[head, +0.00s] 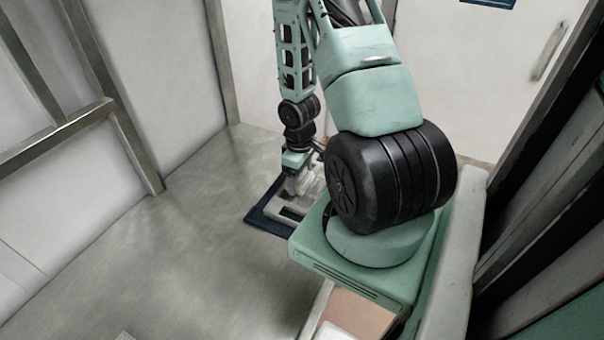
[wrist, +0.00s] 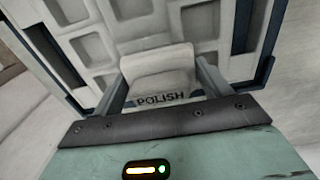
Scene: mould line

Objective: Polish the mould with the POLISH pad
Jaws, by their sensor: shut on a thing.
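My gripper (wrist: 164,86) is shut on the POLISH pad (wrist: 158,82), a pale block with dark POLISH lettering, held between the two fingers in the wrist view. The mould (wrist: 138,20) is a pale plate with several square recesses in a dark blue frame, filling the area beyond the pad. The pad overlaps the mould in this view; I cannot tell whether they touch. In the head view my gripper (head: 294,186) points down over the mould (head: 308,203), which is partly hidden behind my arm.
The dark blue frame (head: 262,222) lies around the mould in the head view. Open grey floor (head: 190,250) spreads to the left. A pale door (head: 500,70) stands behind, and a panelled wall (head: 60,200) with metal beams is at the left.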

